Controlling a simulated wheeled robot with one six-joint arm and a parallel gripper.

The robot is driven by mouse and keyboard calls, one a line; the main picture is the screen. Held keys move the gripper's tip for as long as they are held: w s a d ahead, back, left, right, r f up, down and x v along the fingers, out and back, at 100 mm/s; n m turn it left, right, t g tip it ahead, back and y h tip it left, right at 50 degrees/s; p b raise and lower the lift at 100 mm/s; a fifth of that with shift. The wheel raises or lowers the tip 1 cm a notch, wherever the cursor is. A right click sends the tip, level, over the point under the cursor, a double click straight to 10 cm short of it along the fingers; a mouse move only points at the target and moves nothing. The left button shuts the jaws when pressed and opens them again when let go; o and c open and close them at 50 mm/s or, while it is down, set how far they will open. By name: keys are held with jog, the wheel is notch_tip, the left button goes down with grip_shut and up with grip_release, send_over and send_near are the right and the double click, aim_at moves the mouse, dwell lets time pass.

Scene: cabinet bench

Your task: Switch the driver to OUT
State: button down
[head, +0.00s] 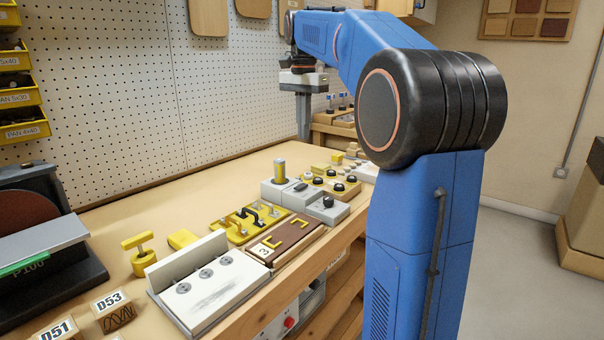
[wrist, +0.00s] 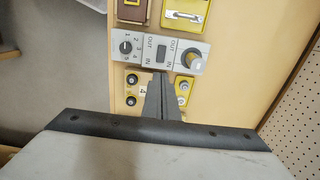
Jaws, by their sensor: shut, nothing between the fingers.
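The driver is a grey unit (wrist: 137,60) in the wrist view. It has a numbered dial (wrist: 125,47) on the left, a small dark switch (wrist: 161,54) in the middle and a round knob (wrist: 193,60) on the right. OUT and IN labels flank the switch; its position is too small to tell. My gripper (head: 303,136) is shut and empty, pointing down above the bench's far part. In the wrist view my gripper (wrist: 162,76) shows just below the switch.
A yellow board with black knobs (wrist: 131,88) lies beside the unit, partly behind my fingers. A pegboard (head: 200,90) rises behind.

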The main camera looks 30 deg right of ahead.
aim_at(304, 184)
dwell(0.3)
notch_tip(304, 184, down, 14)
dwell(0.7)
jog(key=shift+d, duration=0.1)
